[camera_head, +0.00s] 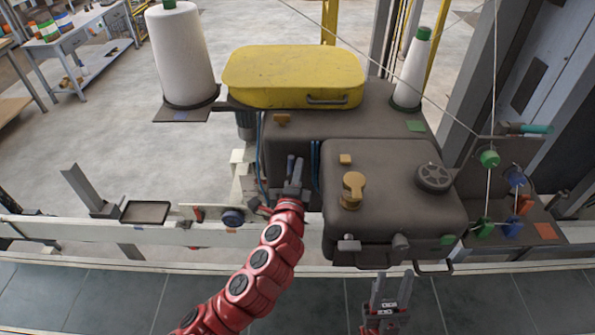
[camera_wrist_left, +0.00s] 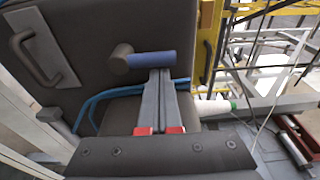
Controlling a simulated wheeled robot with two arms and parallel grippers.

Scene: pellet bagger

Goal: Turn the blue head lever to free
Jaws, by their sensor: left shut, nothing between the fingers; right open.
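The blue head lever (camera_wrist_left: 160,60) shows in the left wrist view as a blue cylindrical handle on a grey knob against a dark housing (camera_wrist_left: 110,25). It points to the right, roughly level. My left gripper (camera_wrist_left: 158,76) is shut and empty, its fingertips right at the handle's lower side; I cannot tell whether they touch it. In the head view my left gripper (camera_head: 294,168) is beside the left face of the dark sewing head (camera_head: 390,180), and I cannot make out the lever there. My right gripper (camera_head: 388,284) is open and empty, below the front of the head.
A yellow cover (camera_head: 295,70) lies on the machine, with a large white thread cone (camera_head: 180,55) to its left and a small cone (camera_head: 412,75) to its right. Blue tubes (camera_wrist_left: 95,105) run close to the left gripper. A pale rail (camera_head: 150,232) crosses in front.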

